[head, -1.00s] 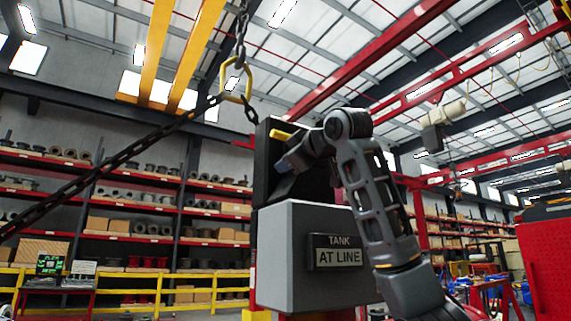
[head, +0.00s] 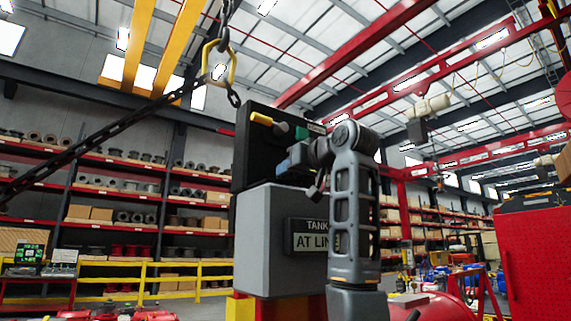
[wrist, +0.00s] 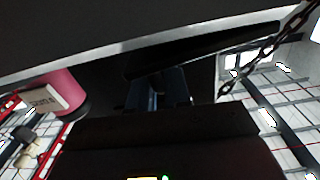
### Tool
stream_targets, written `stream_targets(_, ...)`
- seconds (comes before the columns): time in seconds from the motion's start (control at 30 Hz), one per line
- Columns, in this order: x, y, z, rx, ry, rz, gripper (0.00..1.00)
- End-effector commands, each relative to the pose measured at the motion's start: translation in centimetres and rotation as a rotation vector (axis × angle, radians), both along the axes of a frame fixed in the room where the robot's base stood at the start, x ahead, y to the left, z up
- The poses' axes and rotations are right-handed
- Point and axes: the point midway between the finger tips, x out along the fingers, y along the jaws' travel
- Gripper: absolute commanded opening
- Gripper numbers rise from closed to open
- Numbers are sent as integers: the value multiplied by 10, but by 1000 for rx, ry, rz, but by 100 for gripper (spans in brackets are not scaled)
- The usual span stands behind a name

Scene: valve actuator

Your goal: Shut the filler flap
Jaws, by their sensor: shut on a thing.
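The grey tank box (head: 265,240) with a "TANK AT LINE" plate stands ahead in the head view. In the wrist view my gripper's blue-grey fingers (wrist: 158,88) reach a thin dark plate, which I take for the filler flap (wrist: 215,50). My gripper is shut on it. The flap lies tilted in that view; its hinge and the opening are too dark to make out.
A yellow handle (head: 261,118) and a green knob (head: 301,133) stick out of the panel above my gripper. A chain (head: 110,130) slants down left from a yellow hook link (head: 218,65). A red cabinet (head: 530,255) stands at the right.

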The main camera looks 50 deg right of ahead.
Motion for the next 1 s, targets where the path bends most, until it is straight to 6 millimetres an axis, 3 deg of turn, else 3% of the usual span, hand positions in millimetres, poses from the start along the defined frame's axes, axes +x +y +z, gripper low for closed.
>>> stream_targets(0.3,2,0,-12,29,-6,11,0)
stream_targets(0.9,1,-2,-14,27,-7,9,0)
stream_targets(0.93,1,-2,-14,27,-7,9,20)
stream_targets(1.0,1,-2,-14,28,-8,8,27)
